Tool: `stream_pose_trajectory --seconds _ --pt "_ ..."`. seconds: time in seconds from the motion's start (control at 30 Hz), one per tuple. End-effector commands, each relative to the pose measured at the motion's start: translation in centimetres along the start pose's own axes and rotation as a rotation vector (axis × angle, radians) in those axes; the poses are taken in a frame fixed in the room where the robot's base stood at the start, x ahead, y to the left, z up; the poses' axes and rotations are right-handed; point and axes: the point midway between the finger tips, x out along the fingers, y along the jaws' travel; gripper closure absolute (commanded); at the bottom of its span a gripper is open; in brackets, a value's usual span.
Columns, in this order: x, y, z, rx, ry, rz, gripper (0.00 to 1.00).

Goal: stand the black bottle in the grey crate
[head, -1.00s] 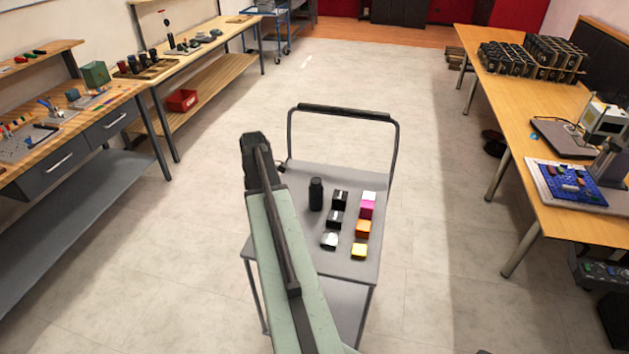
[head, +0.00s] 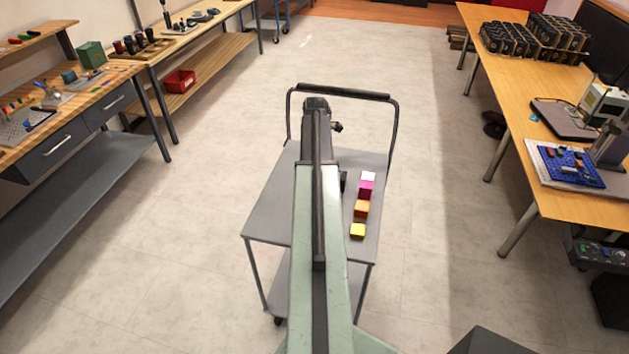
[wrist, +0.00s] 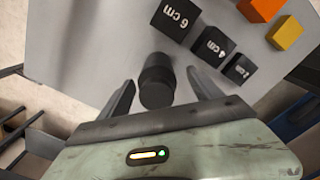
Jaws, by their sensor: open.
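The black bottle (wrist: 156,74) stands on the grey trolley top, seen from above in the wrist view. My gripper (wrist: 160,80) is open, with one finger on each side of the bottle. Small gaps show between the fingers and the bottle, and I cannot tell their height against it. In the head view my arm hides the bottle, and the fingertips cannot be made out at its dark far end. I cannot make out a grey crate for certain in either view.
Black cubes (wrist: 210,45) marked in cm stand just right of the bottle. A pink block (head: 366,187), an orange block (head: 361,209) and a yellow block (head: 357,231) line the right side of the trolley (head: 268,215). Its handle (head: 343,91) rises at the far end. Floor is clear left.

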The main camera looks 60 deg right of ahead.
Motion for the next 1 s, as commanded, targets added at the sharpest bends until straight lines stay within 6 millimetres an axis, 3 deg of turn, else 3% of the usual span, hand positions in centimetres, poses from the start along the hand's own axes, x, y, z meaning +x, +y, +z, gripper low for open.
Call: stream_pose_trajectory --seconds 0.03,0.2,0.47,0.7,0.73,1.0 --pt "1.6 0.1 0.1 0.0 0.0 0.0 0.26" --pt "4.3 0.2 0.2 -0.001 0.0 0.0 0.26" --pt "4.0 0.2 0.2 -0.001 0.0 0.0 0.26" --pt "4.0 0.2 0.1 -0.001 0.0 0.0 0.92" --pt "4.0 0.2 0.1 -0.001 0.0 0.0 0.97" --pt "3.8 0.2 0.1 -0.002 0.0 0.0 1.0"
